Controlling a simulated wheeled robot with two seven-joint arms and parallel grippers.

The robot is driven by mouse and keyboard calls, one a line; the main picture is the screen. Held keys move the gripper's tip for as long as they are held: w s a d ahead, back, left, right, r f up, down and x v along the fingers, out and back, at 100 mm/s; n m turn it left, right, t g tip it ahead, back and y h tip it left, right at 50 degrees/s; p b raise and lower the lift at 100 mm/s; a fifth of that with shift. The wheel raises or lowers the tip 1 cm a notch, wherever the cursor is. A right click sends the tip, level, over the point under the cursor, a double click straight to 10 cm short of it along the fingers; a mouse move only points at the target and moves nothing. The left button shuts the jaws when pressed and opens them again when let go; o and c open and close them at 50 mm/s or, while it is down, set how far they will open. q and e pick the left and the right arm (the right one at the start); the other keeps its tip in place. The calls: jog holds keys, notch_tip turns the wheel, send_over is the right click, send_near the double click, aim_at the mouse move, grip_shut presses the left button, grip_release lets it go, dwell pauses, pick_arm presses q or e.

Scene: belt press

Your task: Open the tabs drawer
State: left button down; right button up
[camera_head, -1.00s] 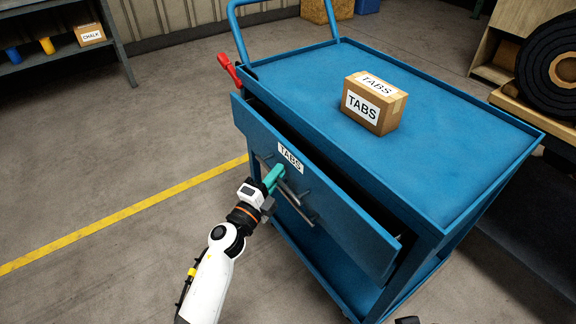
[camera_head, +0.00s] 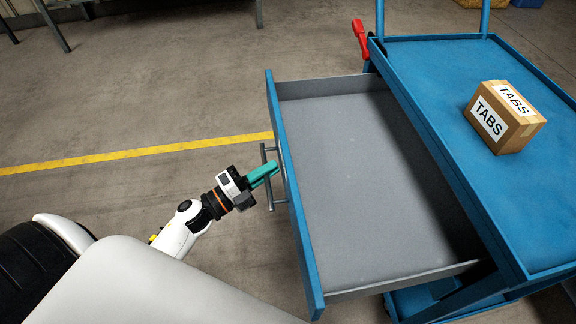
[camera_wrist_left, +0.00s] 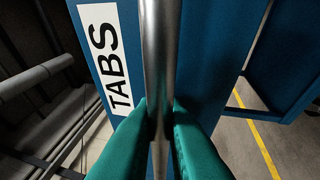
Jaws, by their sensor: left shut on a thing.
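The tabs drawer (camera_head: 385,190) of the blue trolley is pulled far out, and its grey inside is empty where it shows. Its blue front faces left, with a metal bar handle (camera_head: 268,186) on it. In the left wrist view the handle (camera_wrist_left: 158,60) runs between the green fingers, beside the white TABS label (camera_wrist_left: 106,52). My left gripper (camera_head: 264,174) is shut on the handle. My right gripper is not in view.
A cardboard TABS box (camera_head: 504,117) stands on the trolley top (camera_head: 440,80). A red lever (camera_head: 361,39) sits at the trolley's corner. A yellow line (camera_head: 130,153) crosses the clear floor on the left.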

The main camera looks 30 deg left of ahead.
pick_arm(q)
jog(key=shift+s+a, duration=0.25)
jog(key=shift+a, duration=0.15)
jog(key=c, duration=1.5)
grip_release()
jog(key=v, duration=1.2)
